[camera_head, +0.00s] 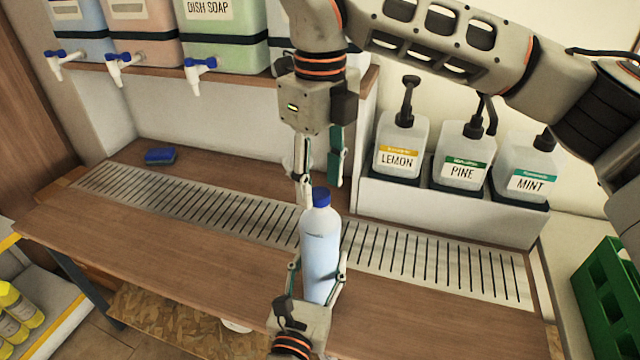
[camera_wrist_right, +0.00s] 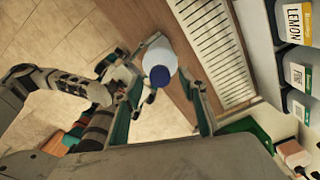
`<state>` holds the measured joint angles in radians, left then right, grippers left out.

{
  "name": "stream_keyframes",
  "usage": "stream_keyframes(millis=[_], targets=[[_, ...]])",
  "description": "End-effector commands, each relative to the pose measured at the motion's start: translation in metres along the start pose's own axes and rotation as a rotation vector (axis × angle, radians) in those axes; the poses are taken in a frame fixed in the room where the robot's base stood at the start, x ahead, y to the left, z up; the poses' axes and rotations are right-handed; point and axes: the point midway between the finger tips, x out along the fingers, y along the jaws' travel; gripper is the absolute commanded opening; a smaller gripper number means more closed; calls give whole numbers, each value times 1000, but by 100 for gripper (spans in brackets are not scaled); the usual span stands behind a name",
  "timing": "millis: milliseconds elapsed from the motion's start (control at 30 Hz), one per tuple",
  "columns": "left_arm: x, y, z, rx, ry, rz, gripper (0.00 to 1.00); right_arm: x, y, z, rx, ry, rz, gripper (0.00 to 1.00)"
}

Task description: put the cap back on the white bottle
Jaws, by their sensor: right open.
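The white bottle (camera_head: 320,255) stands upright at the slotted drain strip, its pale body also showing in the right wrist view (camera_wrist_right: 160,52). The blue cap (camera_head: 321,197) sits at the top of its neck; I cannot tell how tightly. In the right wrist view the cap (camera_wrist_right: 159,76) lies between the open fingers, with gaps on both sides. My right gripper (camera_head: 319,190) points down from above, open around the cap. My left gripper (camera_head: 317,277) comes from the front, with a finger against each side of the bottle's lower body.
Pump bottles marked LEMON (camera_head: 398,148), PINE (camera_head: 461,158) and MINT (camera_head: 527,170) stand on a ledge at right. Soap drums with taps line the shelf above left. A blue sponge (camera_head: 160,156) lies at the back left. The wooden counter (camera_head: 170,245) is clear at left.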

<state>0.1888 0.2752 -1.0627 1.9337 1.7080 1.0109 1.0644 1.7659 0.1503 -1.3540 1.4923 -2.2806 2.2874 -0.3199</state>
Motion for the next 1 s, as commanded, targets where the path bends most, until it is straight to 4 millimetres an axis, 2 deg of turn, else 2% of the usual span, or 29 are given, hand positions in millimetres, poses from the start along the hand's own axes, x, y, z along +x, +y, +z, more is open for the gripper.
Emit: stream_keyframes(millis=[300,500,700,967,1000], targets=[[0,0,-1,0,2,0,0,-66,0,0,3,-4,-5,42],[0,0,-1,0,1,0,0,-95,0,0,3,-1,-3,42],[0,0,-1,0,1,0,0,-107,0,0,1,-1,-1,42],[0,0,-1,0,1,0,0,-107,0,0,1,0,0,42],[0,0,-1,0,1,0,57,-107,0,0,1,0,0,42]])
